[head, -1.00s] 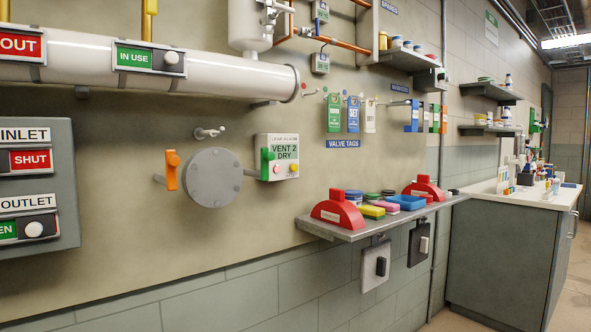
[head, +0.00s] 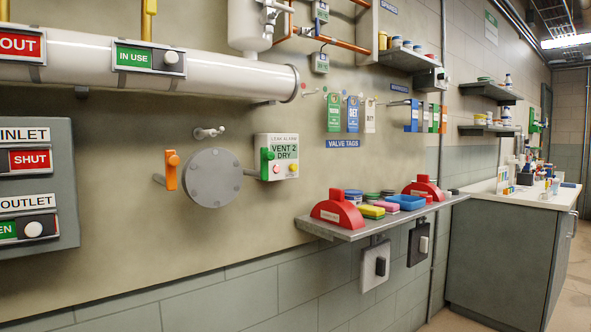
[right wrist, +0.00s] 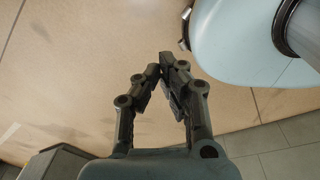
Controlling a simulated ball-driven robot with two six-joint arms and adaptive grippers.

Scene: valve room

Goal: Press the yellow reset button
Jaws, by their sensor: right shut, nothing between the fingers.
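The yellow reset button (head: 293,168) is a small round knob on the lower right of the white leak alarm box (head: 282,147), on the wall in the head view. A pink-red button (head: 276,169) sits to its left. The box's display reads "VENT 2 DRY". My right gripper (right wrist: 163,70) shows in the right wrist view, its dark fingers shut and empty, with a plain tan surface behind it. The button does not show in that view, and the gripper does not show in the head view. My left gripper is not in view.
A green lever (head: 266,160) partly covers the box's left side. An orange lever (head: 171,170) and a round grey flange (head: 213,178) are further left. A shelf (head: 345,232) with red pieces and small containers juts out below right. Valve tags (head: 353,114) hang above right.

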